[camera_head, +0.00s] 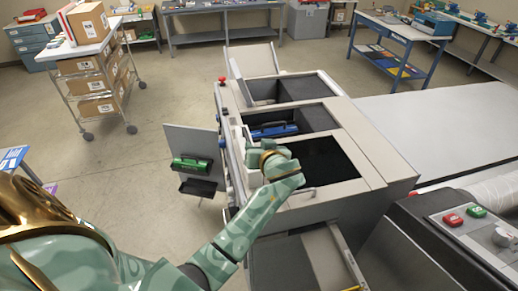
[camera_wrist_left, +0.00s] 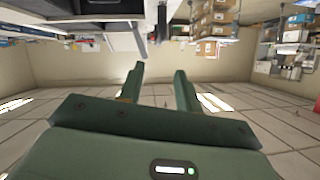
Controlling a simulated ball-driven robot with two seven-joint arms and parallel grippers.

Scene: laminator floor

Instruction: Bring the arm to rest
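My left arm (camera_head: 225,245), green camouflage with gold joints, comes in from the lower left and bends up over the near side of the laminator (camera_head: 375,160). Its bronze wrist joint (camera_head: 268,153) appears in front of the open bays; the fingers are not clear in the head view. In the left wrist view my left gripper (camera_wrist_left: 160,82) has its two green fingers apart, with nothing between them. My right gripper is in neither view.
An open panel (camera_head: 188,143) with a green-handled piece (camera_head: 191,165) juts from the machine's left. A blue piece (camera_head: 273,130) lies in the middle bay. A box cart (camera_head: 98,80) stands left on clear floor; a blue-framed table (camera_head: 405,35) stands behind.

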